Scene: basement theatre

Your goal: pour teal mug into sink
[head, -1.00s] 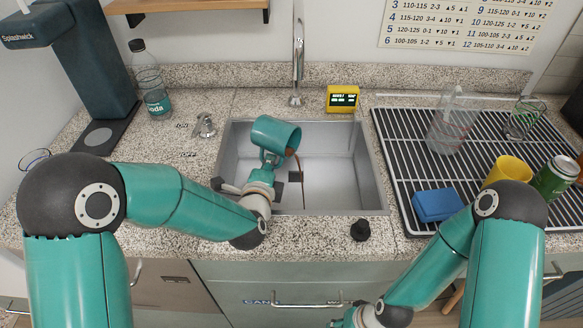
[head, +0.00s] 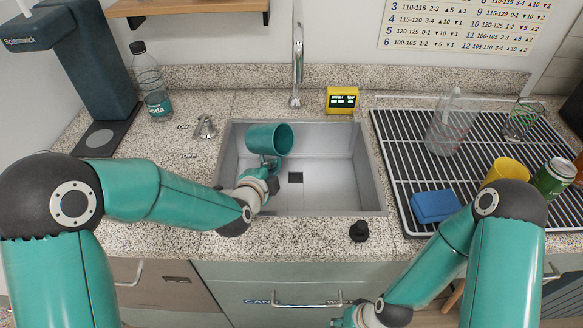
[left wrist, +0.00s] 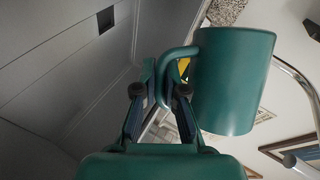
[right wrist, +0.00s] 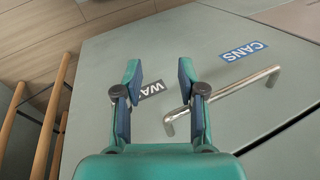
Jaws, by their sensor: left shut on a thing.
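The teal mug (head: 264,138) is over the left part of the grey sink (head: 335,165), lying nearly on its side with its mouth toward the right. No stream shows below it. My left gripper (head: 268,168) is shut on the mug's handle; the left wrist view shows the fingers (left wrist: 163,88) around the handle beside the mug body (left wrist: 232,82). The inside bottom of the mug is not clear to see. My right gripper (right wrist: 157,85) is open and empty in front of the cabinet doors, below the counter.
The faucet (head: 298,65) stands behind the sink, with a yellow timer (head: 342,99) beside it. A drying rack (head: 400,150) on the right holds a clear pitcher, a blue sponge (head: 436,205), a yellow cup (head: 507,170) and a green can (head: 553,178). A soda bottle (head: 152,85) stands at the left.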

